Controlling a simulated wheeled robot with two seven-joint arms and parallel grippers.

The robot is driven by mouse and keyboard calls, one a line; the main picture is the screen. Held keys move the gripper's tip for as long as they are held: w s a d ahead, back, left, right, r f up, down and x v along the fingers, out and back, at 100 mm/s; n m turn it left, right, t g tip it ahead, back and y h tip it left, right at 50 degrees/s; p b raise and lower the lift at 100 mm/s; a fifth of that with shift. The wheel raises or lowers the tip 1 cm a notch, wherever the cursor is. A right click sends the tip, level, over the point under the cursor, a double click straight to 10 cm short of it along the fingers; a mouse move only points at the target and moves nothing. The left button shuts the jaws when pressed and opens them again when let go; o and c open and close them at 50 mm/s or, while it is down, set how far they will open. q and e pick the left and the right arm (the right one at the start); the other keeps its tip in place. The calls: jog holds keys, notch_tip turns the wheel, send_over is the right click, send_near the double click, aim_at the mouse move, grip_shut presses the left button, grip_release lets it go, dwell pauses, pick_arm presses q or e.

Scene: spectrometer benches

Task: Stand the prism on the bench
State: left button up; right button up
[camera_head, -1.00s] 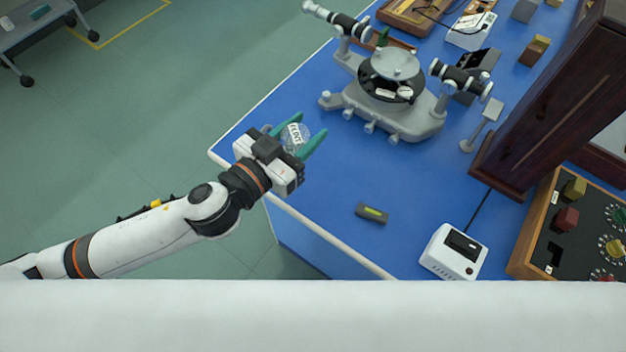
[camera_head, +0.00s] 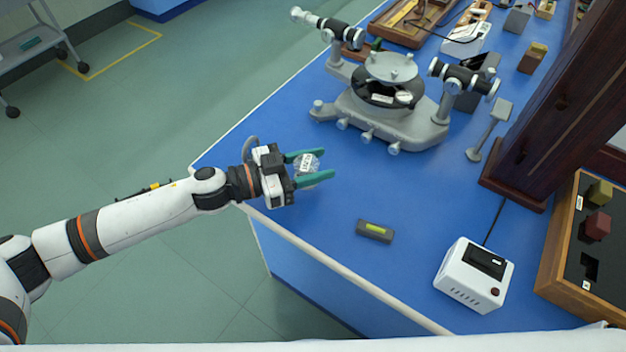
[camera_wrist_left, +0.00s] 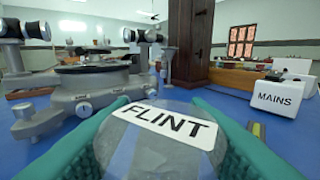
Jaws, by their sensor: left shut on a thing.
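The prism (camera_head: 307,168) is a clear glass piece with a white label reading FLINT. My left gripper (camera_head: 316,168) is shut on it, with teal fingers on either side, over the blue bench (camera_head: 345,215) near its left edge. In the left wrist view the prism (camera_wrist_left: 160,140) fills the lower middle between the two fingers (camera_wrist_left: 165,145). I cannot tell whether its underside touches the bench. My right gripper is not in view.
A grey spectrometer (camera_head: 388,105) stands behind the prism. A small dark level (camera_head: 374,231) and a white mains box (camera_head: 474,275) lie to the right. A dark wooden post (camera_head: 555,110) rises farther right. Blue bench around the level is clear.

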pick_arm(q)
notch_tip(320, 180, down, 4)
jog(key=shift+r+b, duration=0.1)
jog(key=shift+b, duration=0.4)
jog(key=o, duration=1)
jog(key=shift+f, duration=0.2)
jog(key=shift+r, duration=0.15)
jog(key=v, duration=1.1)
jog(key=shift+a+b, duration=0.2)
jog(key=shift+b, duration=0.15)
jog(key=shift+s+a, duration=0.15)
jog(key=shift+a, duration=0.2)
